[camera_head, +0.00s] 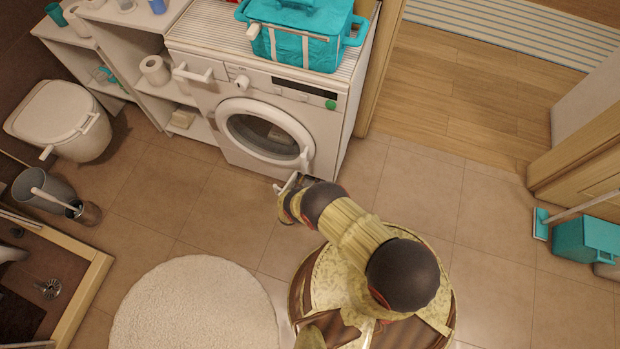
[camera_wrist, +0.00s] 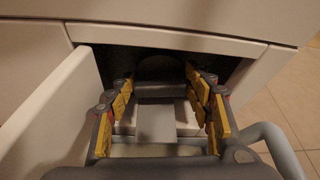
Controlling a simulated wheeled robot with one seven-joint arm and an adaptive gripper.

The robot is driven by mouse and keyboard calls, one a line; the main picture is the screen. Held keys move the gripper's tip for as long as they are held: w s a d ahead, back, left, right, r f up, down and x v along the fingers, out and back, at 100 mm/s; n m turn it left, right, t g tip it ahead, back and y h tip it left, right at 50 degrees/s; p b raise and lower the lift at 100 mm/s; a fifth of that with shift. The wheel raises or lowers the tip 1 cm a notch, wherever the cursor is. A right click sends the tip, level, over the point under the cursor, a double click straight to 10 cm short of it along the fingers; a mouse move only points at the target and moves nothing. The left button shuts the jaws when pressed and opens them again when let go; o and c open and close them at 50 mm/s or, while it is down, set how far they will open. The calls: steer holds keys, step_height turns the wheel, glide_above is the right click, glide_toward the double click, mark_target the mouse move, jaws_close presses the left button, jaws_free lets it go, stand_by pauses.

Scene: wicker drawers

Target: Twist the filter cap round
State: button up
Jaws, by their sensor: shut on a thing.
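The washing machine (camera_head: 278,108) stands against the wall with its round door shut. In the wrist view, a low compartment in its front (camera_wrist: 240,70) is open, with a white flap (camera_wrist: 55,105) swung out on the left. My gripper (camera_wrist: 161,85) reaches into this dark opening, its yellow-padded fingers on either side of a grey piece, which looks like the filter cap (camera_wrist: 156,122). The fingers are shut on it. In the head view my gripper (camera_head: 289,184) is low at the machine's front, and the cap is hidden there.
A teal basket (camera_head: 300,38) sits on the machine. White shelves (camera_head: 150,75) and a toilet (camera_head: 65,120) are on the left. A round white rug (camera_head: 195,305) lies on the tiles. A grey tube-like bar (camera_wrist: 275,145) curves beside my gripper.

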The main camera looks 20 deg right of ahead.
steer(key=c, duration=0.3)
steer(key=shift+s+m+y, duration=0.1)
steer(key=shift+m+y, duration=0.4)
steer(key=shift+m, duration=0.2)
steer(key=o, duration=0.9)
steer(key=shift+c, duration=0.2)
steer(key=shift+t, duration=0.3)
steer(key=shift+s+a+r, duration=0.2)
steer(key=shift+s+a, duration=0.15)
steer(key=shift+s, duration=0.05)
steer(key=v, duration=1)
steer(key=shift+s, duration=0.4)
